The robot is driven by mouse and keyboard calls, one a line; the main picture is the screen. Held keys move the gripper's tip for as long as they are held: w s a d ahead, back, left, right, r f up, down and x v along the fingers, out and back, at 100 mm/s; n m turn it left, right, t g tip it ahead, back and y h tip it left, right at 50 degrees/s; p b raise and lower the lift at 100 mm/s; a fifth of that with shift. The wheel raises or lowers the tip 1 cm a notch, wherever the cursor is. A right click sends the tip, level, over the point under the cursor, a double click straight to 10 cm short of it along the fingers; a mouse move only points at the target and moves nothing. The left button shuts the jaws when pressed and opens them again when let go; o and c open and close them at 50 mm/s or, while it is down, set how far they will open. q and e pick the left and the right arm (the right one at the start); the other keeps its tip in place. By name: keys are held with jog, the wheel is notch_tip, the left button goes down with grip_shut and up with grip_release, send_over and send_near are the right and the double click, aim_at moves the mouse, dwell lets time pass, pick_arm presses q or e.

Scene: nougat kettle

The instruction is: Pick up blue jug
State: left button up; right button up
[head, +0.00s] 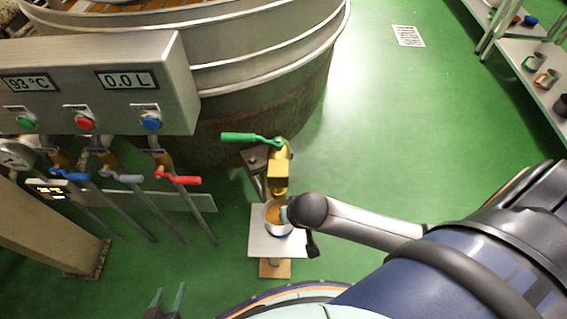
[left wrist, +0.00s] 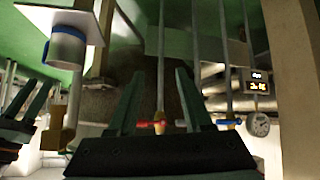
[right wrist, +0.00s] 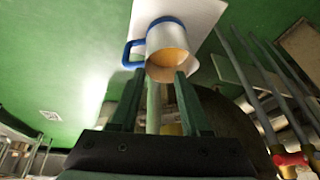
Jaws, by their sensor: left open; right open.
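The blue jug (head: 278,226), white with a blue handle and blue bands, stands upright on a white stand (head: 257,247) below a brass tap. Orange-brown contents show inside it. It also shows in the left wrist view (left wrist: 65,48) and in the right wrist view (right wrist: 166,38). My right gripper (right wrist: 160,76) is open beside the jug, its fingertips pointing toward the jug and its handle; I cannot tell if they touch. In the head view my right arm hides most of that gripper. My left gripper (head: 168,300) is open and empty, low and left of the stand.
The brass tap (head: 279,171) with a green lever (head: 243,138) hangs close above the jug. A large kettle (head: 270,90) and a control panel (head: 100,85) stand behind. Red, grey and blue valve levers are at left. A shelf (head: 508,75) with several jugs is at right.

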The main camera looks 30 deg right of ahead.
jog(key=shift+m+h, duration=0.5)
jog(key=b+x, duration=0.1)
jog(key=x, duration=0.1)
jog(key=d+b+x, duration=0.1)
jog(key=x, duration=0.2)
jog(key=b+x, duration=0.1)
jog(key=x, duration=0.2)
jog(key=shift+s+d, duration=0.1)
jog(key=shift+d, duration=0.3)
jog(key=b+x, duration=0.1)
jog(key=x, duration=0.2)
jog(key=b+x, duration=0.1)
jog(key=shift+s+a+f+b, duration=0.1)
jog(key=shift+a+f+b, duration=0.1)
jog(key=shift+f+b, duration=0.2)
jog(key=shift+f, duration=0.25)
jog(key=shift+g, duration=0.3)
jog(key=shift+c, duration=0.2)
